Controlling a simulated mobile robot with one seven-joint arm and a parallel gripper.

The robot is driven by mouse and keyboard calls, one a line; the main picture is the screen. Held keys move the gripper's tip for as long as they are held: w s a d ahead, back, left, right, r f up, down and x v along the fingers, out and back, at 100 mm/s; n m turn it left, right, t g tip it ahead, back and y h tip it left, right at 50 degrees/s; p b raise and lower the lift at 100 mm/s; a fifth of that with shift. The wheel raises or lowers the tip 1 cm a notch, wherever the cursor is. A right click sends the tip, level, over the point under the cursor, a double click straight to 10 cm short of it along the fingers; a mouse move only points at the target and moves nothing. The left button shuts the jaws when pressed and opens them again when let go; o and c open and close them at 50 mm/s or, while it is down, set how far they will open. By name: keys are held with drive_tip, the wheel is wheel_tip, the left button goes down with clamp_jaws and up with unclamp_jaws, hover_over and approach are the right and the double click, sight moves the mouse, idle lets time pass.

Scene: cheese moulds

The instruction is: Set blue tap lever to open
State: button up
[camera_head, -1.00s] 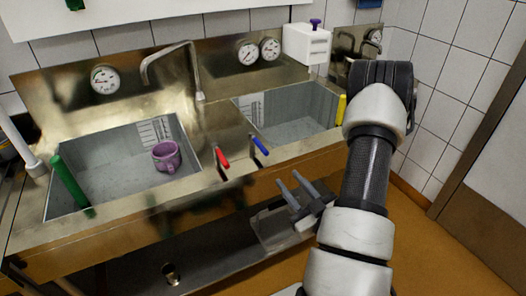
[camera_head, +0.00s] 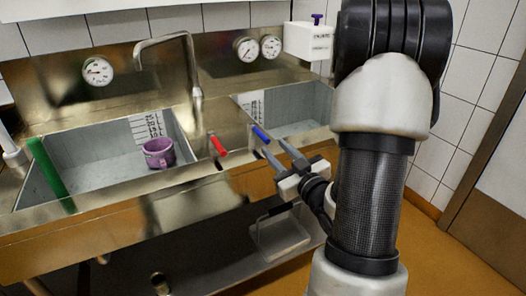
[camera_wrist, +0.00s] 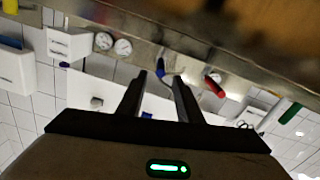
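The blue tap lever (camera_head: 261,134) is on the front ledge of the steel sink unit, between the two basins. The red tap lever (camera_head: 218,145) is to its left. My gripper (camera_head: 273,148) is open and empty, just below and right of the blue lever. In the wrist view the blue lever (camera_wrist: 160,67) shows between and just beyond the tips of my gripper (camera_wrist: 159,77). The red lever (camera_wrist: 214,87) lies to the right there. I cannot tell whether a finger touches the blue lever.
A purple mug (camera_head: 159,153) is in the left basin (camera_head: 95,170). A green cylinder (camera_head: 49,172) leans at its left. A curved tap (camera_head: 190,65) rises behind. A white box (camera_head: 308,42) and dial gauges (camera_head: 270,46) are at the back. A lower shelf (camera_head: 200,260) runs below the unit.

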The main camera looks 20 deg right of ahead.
sight(263, 134)
drive_tip(key=w, duration=0.8)
drive_tip(key=shift+w+a, duration=0.2)
drive_tip(key=shift+c, duration=0.4)
clamp_jaws()
